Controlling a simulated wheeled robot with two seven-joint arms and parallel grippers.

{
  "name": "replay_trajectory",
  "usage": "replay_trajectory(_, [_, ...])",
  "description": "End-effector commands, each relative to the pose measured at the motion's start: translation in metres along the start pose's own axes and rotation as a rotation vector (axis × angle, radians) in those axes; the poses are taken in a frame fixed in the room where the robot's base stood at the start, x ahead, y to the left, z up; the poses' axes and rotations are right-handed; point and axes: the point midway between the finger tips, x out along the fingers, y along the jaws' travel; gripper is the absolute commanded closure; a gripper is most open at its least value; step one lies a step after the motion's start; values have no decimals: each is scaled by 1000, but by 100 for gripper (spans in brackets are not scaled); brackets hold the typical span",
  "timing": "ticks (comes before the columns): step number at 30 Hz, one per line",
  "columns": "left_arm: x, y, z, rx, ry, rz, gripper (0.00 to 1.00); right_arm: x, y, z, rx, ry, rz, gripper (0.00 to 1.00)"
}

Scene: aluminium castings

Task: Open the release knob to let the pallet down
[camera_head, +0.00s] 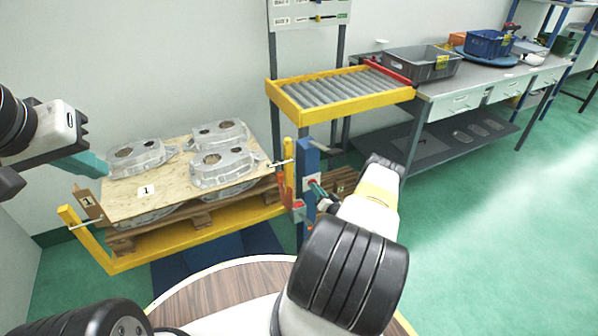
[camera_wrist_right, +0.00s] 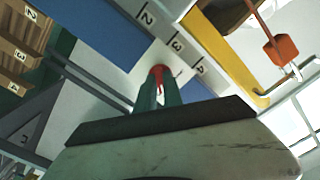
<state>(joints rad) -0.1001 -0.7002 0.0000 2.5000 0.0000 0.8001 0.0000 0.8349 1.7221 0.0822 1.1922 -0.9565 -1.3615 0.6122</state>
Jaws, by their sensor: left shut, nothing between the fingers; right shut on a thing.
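The release knob (camera_wrist_right: 158,70) is red and sits on a pale plate marked 2, 3 and 4 in the right wrist view. In the head view the knob (camera_head: 312,183) is small, on the blue post (camera_head: 307,156). My right gripper (camera_wrist_right: 158,92) is shut on the knob; its teal fingers (camera_head: 317,188) also reach the post in the head view. The wooden pallet (camera_head: 204,218) sits on a yellow frame, bearing a plywood sheet (camera_head: 147,203) with three aluminium castings (camera_head: 222,166) on top. My left gripper (camera_head: 97,165) is shut and empty near the plywood's left edge.
A yellow-framed roller conveyor (camera_head: 340,88) stands behind the post. Green floor is open at right.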

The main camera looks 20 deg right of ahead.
Motion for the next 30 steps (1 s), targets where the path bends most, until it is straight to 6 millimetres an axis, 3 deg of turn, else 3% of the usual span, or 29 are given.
replay_trajectory(9, [0, 0, 0, 0, 0, 0, 100, 2, -3, 0, 154, 7, 7, 100])
replay_trajectory(25, [0, 0, 0, 0, 0, 0, 100, 1, -4, 8, 178, -9, 6, 100])
replay_trajectory(27, [0, 0, 0, 0, 0, 0, 100, 0, -4, 9, 177, -10, 5, 79])
replay_trajectory(29, [0, 0, 0, 0, 0, 0, 100, 0, -4, 8, 176, -9, 5, 67])
replay_trajectory(30, [0, 0, 0, 0, 0, 0, 100, 0, -3, 7, 174, -7, 5, 67])
